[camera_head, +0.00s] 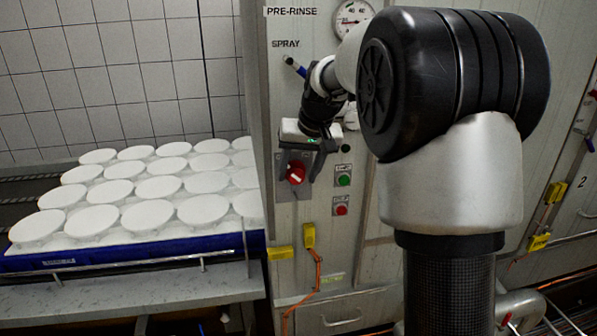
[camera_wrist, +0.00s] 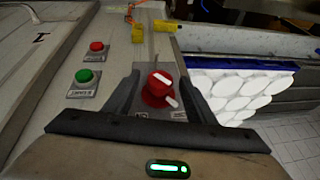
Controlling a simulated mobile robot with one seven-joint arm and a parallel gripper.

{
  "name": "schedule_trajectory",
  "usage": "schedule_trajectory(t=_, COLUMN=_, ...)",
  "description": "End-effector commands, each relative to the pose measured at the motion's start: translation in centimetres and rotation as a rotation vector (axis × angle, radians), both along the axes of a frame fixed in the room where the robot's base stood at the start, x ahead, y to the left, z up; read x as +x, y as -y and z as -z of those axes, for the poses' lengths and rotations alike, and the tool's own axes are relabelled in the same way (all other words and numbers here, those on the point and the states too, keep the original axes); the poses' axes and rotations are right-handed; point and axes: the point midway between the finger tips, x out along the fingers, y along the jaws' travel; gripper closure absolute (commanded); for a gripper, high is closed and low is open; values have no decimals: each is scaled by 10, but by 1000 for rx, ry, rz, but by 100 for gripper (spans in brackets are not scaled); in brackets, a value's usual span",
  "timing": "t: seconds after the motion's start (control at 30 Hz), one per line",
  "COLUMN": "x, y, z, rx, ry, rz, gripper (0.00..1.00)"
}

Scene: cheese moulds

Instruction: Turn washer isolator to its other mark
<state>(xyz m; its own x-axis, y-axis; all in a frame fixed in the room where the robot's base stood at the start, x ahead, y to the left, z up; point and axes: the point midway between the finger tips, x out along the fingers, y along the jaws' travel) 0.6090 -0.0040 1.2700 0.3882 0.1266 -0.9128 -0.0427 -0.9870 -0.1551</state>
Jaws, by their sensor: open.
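The washer isolator is a red rotary knob (camera_head: 296,173) on a grey plate on the pre-rinse panel. It also shows in the wrist view (camera_wrist: 158,89), with a white bar across its face and a pale stub at its lower right. My gripper (camera_head: 302,158) is open in front of the panel, just above the knob in the head view. In the wrist view its two fingers (camera_wrist: 161,80) stand either side of the knob, with gaps visible. I cannot tell how deep the fingertips reach.
Green (camera_head: 343,180) and red (camera_head: 341,210) push buttons sit right of the knob. A blue spray lever (camera_head: 298,68) and a gauge (camera_head: 353,18) are above. Yellow tags (camera_head: 309,235) hang below. A blue-edged tray (camera_head: 130,254) of white moulds stands left.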

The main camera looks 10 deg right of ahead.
Motion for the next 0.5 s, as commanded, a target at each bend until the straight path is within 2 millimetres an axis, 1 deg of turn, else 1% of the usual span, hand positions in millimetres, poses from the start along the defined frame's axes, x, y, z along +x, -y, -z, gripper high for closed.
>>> schedule_trajectory(t=0.2, x=0, y=0, z=0, rx=0, ry=0, rz=0, gripper=50)
schedule_trajectory(t=0.27, x=0, y=0, z=0, rx=0, ry=0, rz=0, gripper=58)
schedule_trajectory(t=0.3, x=0, y=0, z=0, rx=0, ry=0, rz=0, gripper=65)
schedule_trajectory(t=0.43, x=0, y=0, z=0, rx=0, ry=0, rz=0, gripper=87)
schedule_trajectory(t=0.47, x=0, y=0, z=0, rx=0, ry=0, rz=0, gripper=90)
schedule_trajectory(t=0.5, x=0, y=0, z=0, rx=0, ry=0, rz=0, gripper=90)
